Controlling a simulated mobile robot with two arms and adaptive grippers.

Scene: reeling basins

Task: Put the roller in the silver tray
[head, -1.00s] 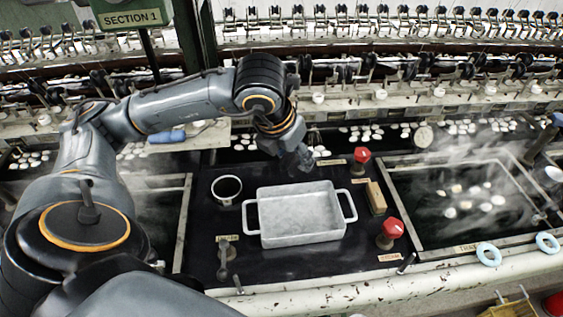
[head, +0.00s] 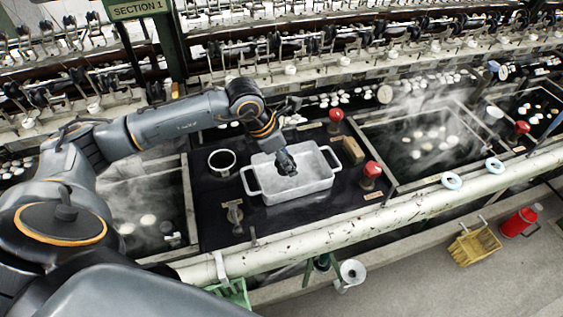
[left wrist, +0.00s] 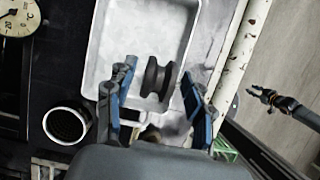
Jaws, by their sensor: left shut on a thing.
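The silver tray (head: 302,191) is a pale rectangular pan with two side handles on the dark counter. My left gripper (head: 287,168) is above the tray's inside, pointing down. The tray (left wrist: 92,45) shows behind the roller there. The roller is hard to make out in the head view. My right gripper (left wrist: 257,93) seems to show at the right of the left wrist view, over the floor; its fingers are too small to judge.
A dark-mouthed mug (head: 222,162) stands left of the tray. A tan block (head: 352,150) and red-topped knobs (head: 372,171) stand to its right. Steaming basins (head: 425,140) flank the counter. A worn pale rail (head: 330,232) runs along the front.

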